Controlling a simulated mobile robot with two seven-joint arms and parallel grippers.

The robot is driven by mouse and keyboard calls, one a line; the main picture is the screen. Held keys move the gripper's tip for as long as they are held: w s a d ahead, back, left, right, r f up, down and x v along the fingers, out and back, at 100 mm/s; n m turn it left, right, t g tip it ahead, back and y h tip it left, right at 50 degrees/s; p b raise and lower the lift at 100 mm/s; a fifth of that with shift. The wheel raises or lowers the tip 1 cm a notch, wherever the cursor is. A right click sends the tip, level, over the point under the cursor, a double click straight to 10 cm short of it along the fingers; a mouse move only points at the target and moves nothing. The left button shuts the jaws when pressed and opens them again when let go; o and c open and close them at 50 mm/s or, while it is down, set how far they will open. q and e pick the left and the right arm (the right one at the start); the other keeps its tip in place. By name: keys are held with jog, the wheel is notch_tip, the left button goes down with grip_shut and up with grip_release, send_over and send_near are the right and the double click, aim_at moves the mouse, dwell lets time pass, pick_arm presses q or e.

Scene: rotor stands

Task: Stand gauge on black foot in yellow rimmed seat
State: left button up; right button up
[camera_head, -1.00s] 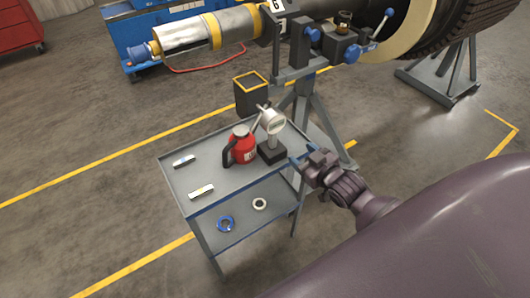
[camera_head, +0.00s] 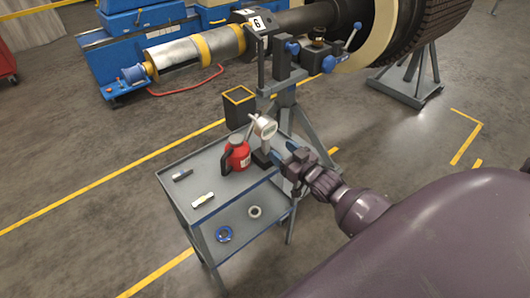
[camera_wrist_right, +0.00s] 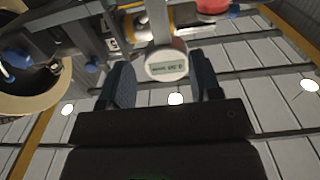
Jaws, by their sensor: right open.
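The gauge (camera_head: 265,127) has a round pale head and a black foot (camera_head: 261,158). It stands on the top shelf of the grey cart, beside a red container. In the right wrist view the gauge's pale round face (camera_wrist_right: 166,66) shows between the fingertips, or just beyond them. My right gripper (camera_head: 282,151) is open, with its blue fingers close to the gauge's right side. I cannot tell whether they touch it. The yellow rimmed seat (camera_head: 239,96) is the square top of a dark box behind the cart, beside the grey stand. My left gripper is out of view.
The red container (camera_head: 237,154) stands close left of the gauge. Two small items lie on the left of the cart's top shelf (camera_head: 216,172). Rings lie on the lower shelf. The grey stand (camera_head: 288,97) with blue-knobbed clamps and a large shaft rises behind the cart.

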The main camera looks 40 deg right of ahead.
aim_at(268, 140)
jog(key=shift+w+a+f+b, duration=0.1)
jog(key=shift+w+a+b, duration=0.05)
jog(key=shift+w, duration=1.15)
jog(key=shift+w+a+f+b, duration=0.1)
jog(key=shift+w+b, duration=0.05)
jog(key=shift+w, duration=1.15)
jog(key=shift+w+a+b, duration=0.15)
jog(key=shift+w, duration=1.15)
grip_shut()
jog(key=shift+r, duration=0.1)
jog(key=shift+w+r, duration=0.1)
jog(key=shift+r, duration=0.05)
